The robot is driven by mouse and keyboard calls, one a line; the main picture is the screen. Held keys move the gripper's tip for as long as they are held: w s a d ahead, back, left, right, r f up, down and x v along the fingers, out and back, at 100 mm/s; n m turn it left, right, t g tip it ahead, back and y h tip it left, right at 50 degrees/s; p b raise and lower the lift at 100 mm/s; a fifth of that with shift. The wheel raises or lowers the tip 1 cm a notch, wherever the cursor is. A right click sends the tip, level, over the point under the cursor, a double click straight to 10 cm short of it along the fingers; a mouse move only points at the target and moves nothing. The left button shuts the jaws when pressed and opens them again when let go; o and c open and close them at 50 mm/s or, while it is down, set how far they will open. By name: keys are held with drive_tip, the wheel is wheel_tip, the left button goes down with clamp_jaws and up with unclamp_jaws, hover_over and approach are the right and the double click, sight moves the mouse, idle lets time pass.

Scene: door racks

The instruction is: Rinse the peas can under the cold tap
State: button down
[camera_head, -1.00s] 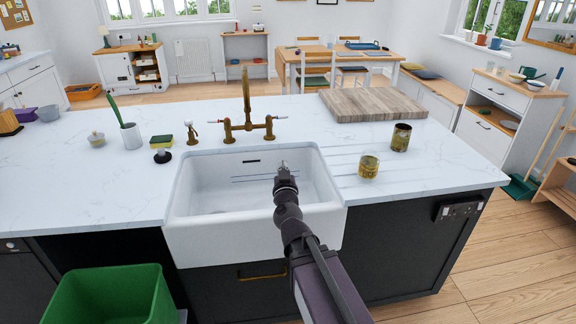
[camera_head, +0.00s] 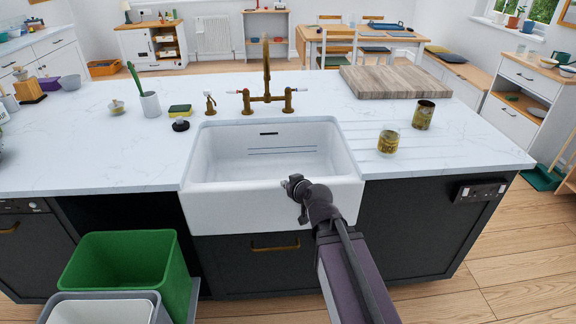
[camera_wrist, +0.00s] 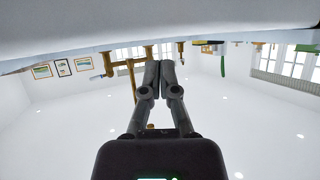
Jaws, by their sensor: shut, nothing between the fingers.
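A brass bridge tap (camera_head: 267,80) with a lever at each side stands behind the white sink (camera_head: 270,150); I cannot tell which lever is cold. No water shows. Two cans with worn greenish-gold labels stand upright on the counter right of the sink: a nearer can (camera_head: 388,141) and a farther, darker can (camera_head: 423,115). I cannot read which is peas. My gripper (camera_head: 292,183) is at the sink's front rim, apart from both cans. In the wrist view its fingers (camera_wrist: 161,65) are together and empty, with the brass tap (camera_wrist: 132,75) upside down behind.
A wooden board (camera_head: 395,82) lies at the back right of the counter. A sponge (camera_head: 180,110), a dark round stand (camera_head: 181,125) and a pot with a green brush (camera_head: 150,104) are left of the sink. A green bin (camera_head: 120,265) stands front left. The sink basin looks empty.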

drive_tip(key=s+d+f+m+g+h+b, duration=0.2)
drive_tip(key=s+d+f+g, duration=0.3)
drive_tip(key=s+f+g, duration=0.1)
drive_tip(key=s+d+f+m+g+h+b, duration=0.2)
drive_tip(key=s+d+f+g, duration=0.3)
drive_tip(key=s+f, duration=0.4)
drive_tip(key=shift+s+d+f+g+h, duration=0.15)
drive_tip(key=shift+s+d+g+h, duration=0.25)
drive_tip(key=shift+s+h, duration=0.1)
